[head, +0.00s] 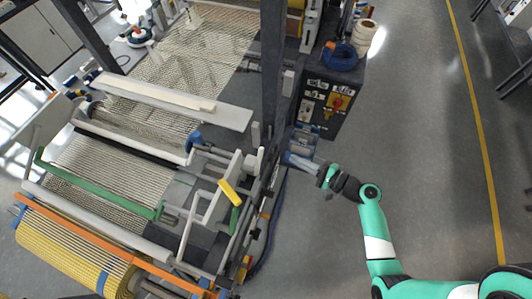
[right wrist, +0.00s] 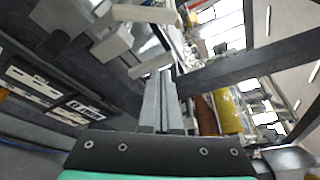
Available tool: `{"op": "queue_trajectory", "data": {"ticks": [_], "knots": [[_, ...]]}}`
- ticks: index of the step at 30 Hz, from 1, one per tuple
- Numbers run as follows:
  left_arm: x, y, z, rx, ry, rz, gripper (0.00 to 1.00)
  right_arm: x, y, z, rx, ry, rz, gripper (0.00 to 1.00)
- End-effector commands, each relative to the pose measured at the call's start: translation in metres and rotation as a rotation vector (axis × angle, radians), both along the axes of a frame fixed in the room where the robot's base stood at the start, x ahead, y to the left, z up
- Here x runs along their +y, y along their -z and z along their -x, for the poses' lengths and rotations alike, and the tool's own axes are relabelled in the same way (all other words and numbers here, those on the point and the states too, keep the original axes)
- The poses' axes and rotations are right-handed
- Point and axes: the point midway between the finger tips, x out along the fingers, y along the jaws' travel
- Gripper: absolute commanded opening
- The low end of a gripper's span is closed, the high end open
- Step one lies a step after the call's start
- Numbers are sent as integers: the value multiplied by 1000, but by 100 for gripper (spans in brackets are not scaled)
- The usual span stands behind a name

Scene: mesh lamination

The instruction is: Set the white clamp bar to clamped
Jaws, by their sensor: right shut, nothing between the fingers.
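Several white bars cross the machine in the head view, and I cannot tell for sure which is the clamp bar. One white bar (head: 130,143) runs across the mesh and ends at a blue piece on its right. A wider white plate-like bar (head: 172,102) lies behind it. My right gripper (head: 287,157) is shut and empty beside the machine's right side frame, apart from these bars. In the right wrist view its closed fingers (right wrist: 161,105) point toward grey blocks and a pale handle-like bar (right wrist: 145,13). My left gripper is not in view.
A dark control box (head: 325,100) with a red-and-yellow switch stands just behind my right gripper. A dark upright post (head: 272,70) rises beside it. A green bar (head: 95,183) and a yellow handle (head: 231,193) are on the machine. The floor to the right is clear.

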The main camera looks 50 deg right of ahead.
Motion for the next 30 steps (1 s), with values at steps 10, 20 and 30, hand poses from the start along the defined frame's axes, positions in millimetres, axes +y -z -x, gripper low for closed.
{"op": "queue_trajectory", "data": {"ticks": [10,20,30], "knots": [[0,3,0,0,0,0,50,1,1,-6,-1,-5,5,0],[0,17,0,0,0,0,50,10,11,-65,-2,-8,3,0],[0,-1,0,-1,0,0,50,36,-3,-89,0,-6,3,0]]}}
